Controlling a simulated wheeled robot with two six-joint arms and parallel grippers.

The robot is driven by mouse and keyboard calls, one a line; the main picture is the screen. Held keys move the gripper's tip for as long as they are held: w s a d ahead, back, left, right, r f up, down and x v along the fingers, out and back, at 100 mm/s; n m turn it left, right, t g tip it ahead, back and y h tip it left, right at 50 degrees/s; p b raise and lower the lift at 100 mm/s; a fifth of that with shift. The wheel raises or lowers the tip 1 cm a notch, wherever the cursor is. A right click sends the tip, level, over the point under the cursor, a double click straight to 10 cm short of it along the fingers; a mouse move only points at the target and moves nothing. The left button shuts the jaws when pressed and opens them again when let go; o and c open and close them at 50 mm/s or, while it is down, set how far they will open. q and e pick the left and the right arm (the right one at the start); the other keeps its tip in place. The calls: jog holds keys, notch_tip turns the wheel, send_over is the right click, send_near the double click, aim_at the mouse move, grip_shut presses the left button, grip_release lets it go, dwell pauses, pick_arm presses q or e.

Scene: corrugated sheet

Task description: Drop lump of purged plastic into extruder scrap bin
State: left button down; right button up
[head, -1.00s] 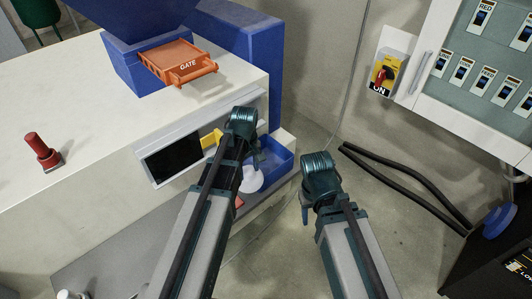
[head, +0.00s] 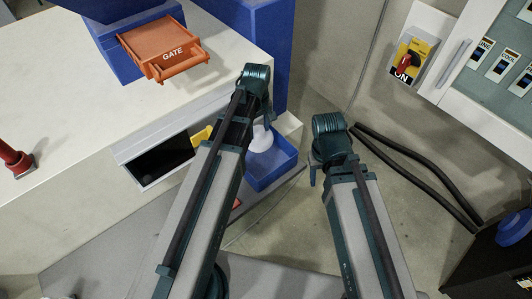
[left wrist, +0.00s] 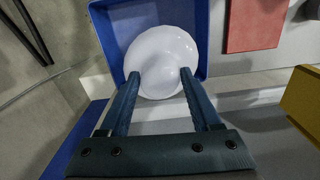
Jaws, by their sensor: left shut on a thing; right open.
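The lump of purged plastic (head: 262,139) is white and rounded. My left gripper (head: 268,118) is shut on it; in the left wrist view, the two fingers (left wrist: 158,82) press on the lump (left wrist: 160,48) from either side. The lump is over the blue scrap bin (head: 284,172), whose wall also shows behind it in the left wrist view (left wrist: 108,30). I cannot tell how high above the bin floor it is. My right gripper (head: 313,176) is open and empty, to the right of the bin; its fingers are small in the head view.
The white machine body (head: 70,110) with an orange gate (head: 165,45) stands left of the bin. A yellow part (head: 202,135) sits close beside my left arm. Black hoses (head: 420,180) lie on the floor at right, below a switch cabinet (head: 490,70).

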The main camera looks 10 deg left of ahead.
pick_arm(q)
notch_tip(320, 180, down, 6)
jog(key=b, duration=0.6)
dwell(0.4)
grip_release()
jog(key=shift+r, duration=0.15)
notch_tip(320, 180, up, 14)
jog(key=p, duration=1.4)
jog(key=shift+f, duration=0.2)
